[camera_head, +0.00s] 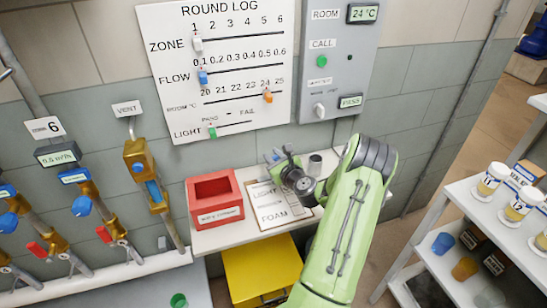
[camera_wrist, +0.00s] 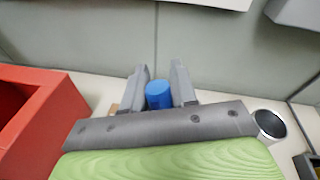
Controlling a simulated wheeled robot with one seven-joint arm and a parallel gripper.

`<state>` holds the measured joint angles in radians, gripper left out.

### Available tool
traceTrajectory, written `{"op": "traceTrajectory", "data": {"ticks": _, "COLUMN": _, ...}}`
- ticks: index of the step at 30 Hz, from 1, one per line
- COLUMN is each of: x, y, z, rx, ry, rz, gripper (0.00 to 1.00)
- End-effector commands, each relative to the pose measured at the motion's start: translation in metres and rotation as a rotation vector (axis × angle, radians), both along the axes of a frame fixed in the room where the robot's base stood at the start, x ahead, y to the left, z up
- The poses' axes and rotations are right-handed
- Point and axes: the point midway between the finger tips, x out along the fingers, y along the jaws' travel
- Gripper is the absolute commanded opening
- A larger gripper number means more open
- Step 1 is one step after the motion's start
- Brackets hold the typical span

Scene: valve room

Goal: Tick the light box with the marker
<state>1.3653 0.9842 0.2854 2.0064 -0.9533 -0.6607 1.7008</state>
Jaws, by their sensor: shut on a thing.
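My gripper (camera_head: 280,156) is shut on a blue marker (camera_wrist: 158,95), whose rounded blue end shows between the two grey fingers in the wrist view (camera_wrist: 159,88). In the head view my gripper is over the back part of a clipboard (camera_head: 270,214) on a white shelf. Its sheet carries the words LIGHT and FOAM. My gripper and wrist cover part of the sheet near the word LIGHT, and I cannot make out the light box clearly. The marker's tip is hidden, so I cannot tell whether it touches the paper.
A red open box (camera_head: 215,213) stands left of the clipboard. A small metal cup (camera_head: 315,166) stands right of my gripper. The round log board (camera_head: 217,66) and a grey panel (camera_head: 330,60) hang on the wall above. A yellow bin (camera_head: 262,268) is below the shelf.

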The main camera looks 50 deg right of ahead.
Motion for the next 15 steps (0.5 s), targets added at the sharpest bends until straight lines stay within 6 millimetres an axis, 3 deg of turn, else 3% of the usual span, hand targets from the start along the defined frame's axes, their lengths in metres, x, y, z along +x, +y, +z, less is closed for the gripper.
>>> {"op": "traceTrajectory", "data": {"ticks": 1, "x": 0.000, "y": 0.000, "z": 0.010, "rx": 0.000, "ry": -0.001, "rz": 0.000, "gripper": 0.00}}
{"op": "traceTrajectory", "data": {"ticks": 15, "x": 0.000, "y": 0.000, "z": 0.054, "rx": -0.002, "ry": -0.001, "rz": -0.001, "gripper": 0.00}}
